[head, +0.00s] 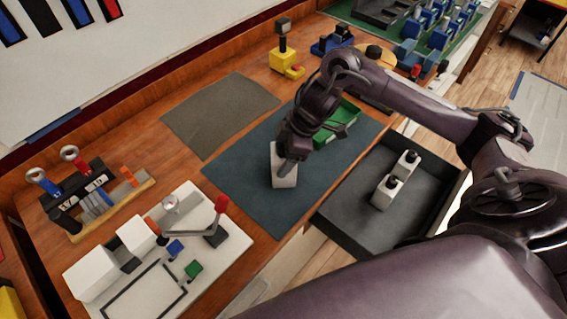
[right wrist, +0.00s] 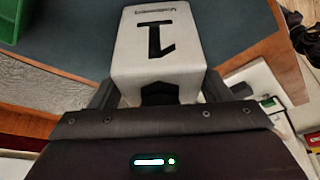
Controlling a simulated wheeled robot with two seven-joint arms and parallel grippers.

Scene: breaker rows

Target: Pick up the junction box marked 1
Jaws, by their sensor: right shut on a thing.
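The junction box marked 1 (right wrist: 158,48) is a white block with a black numeral, seen close up in the right wrist view. My right gripper (right wrist: 160,95) is shut on it, with a dark finger at each side. In the head view the box (head: 284,170) is at the dark blue-green mat (head: 245,205); I cannot tell whether it touches the mat. My right gripper (head: 285,152) reaches it from above and partly covers its top. My left gripper is not in view.
A green tray (head: 343,130) lies behind the gripper. A white board with switches (head: 130,290) stands front left, and a grey mat (head: 220,112) lies bare at the back.

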